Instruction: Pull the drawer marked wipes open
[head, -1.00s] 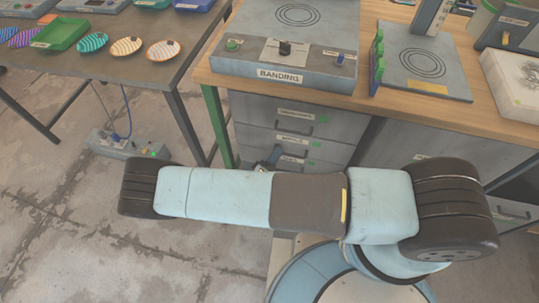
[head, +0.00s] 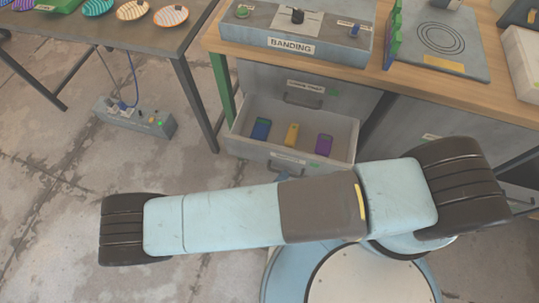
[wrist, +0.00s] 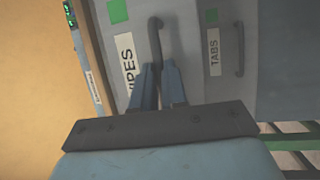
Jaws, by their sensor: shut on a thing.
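In the wrist view my gripper (wrist: 158,82) is shut on the dark bar handle (wrist: 155,35) of the drawer marked WIPES (wrist: 128,62). The grey front and a green square show beside the handle. In the head view a drawer (head: 238,146) under the bench stands open. A blue item (head: 261,129), a yellow item (head: 291,134) and a purple item (head: 324,144) lie in it. Its front label is too small to read there. My arm hides the lower drawers and most of my gripper in the head view.
A drawer marked TABS (wrist: 215,58) is shut beside the wipes drawer in the wrist view. Above the open drawer, another drawer (head: 318,88) is shut. The BANDING unit (head: 291,45) stands on the bench (head: 375,85). A power box (head: 135,118) lies on the floor at left.

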